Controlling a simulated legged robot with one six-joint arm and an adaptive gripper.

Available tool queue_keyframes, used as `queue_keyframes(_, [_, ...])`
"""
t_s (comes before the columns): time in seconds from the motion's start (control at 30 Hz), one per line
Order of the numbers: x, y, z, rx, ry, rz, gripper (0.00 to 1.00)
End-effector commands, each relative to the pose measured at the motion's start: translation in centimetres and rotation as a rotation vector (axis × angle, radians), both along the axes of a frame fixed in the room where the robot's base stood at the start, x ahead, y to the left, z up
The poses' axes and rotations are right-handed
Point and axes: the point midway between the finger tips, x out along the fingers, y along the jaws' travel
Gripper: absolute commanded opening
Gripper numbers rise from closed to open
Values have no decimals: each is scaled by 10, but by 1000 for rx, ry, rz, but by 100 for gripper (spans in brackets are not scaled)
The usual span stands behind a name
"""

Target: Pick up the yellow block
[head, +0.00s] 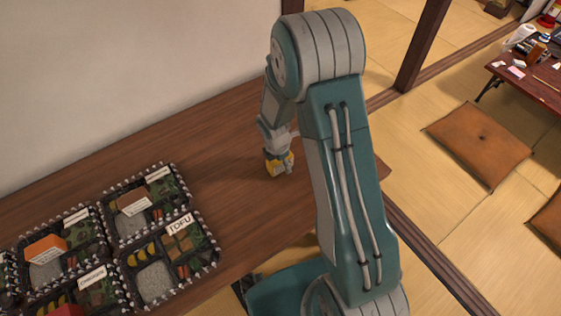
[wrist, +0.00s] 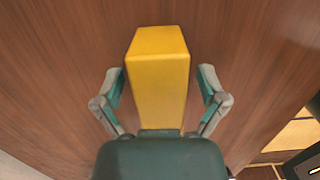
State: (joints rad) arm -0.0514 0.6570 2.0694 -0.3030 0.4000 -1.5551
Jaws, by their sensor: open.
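The yellow block (wrist: 158,85) lies on the brown wooden table between the two fingers of my gripper (wrist: 160,88) in the wrist view. My gripper is open, with a gap between each finger and the block's sides. The block's near end is hidden behind the gripper's palm.
Black bento boxes (head: 172,214) with food, blocks and labels, one reading TOFU, stand on the table (head: 240,205) at the left. The wall is behind the table. Table room between boxes and gripper is clear. A cushion (head: 479,144) and low table (head: 530,80) are at right.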

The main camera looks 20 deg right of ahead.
Motion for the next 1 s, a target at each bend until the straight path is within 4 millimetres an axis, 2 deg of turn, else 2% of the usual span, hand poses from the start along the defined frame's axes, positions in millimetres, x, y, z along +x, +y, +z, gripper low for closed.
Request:
queue_keyframes(0.17, [0, 0, 0, 0, -1, 0, 91])
queue_keyframes(0.2, [0, 0, 0, 0, -1, 0, 87])
queue_keyframes(0.27, [0, 0, 0, 0, 0, 0, 60])
queue_keyframes(0.3, [0, 0, 0, 0, 0, 0, 42])
queue_keyframes(0.4, [0, 0, 0, 0, 0, 0, 3])
queue_keyframes(0.77, [0, 0, 1, 0, 0, 0, 3])
queue_keyframes(1.0, [1, 0, 21, -1, -4, 0, 3])
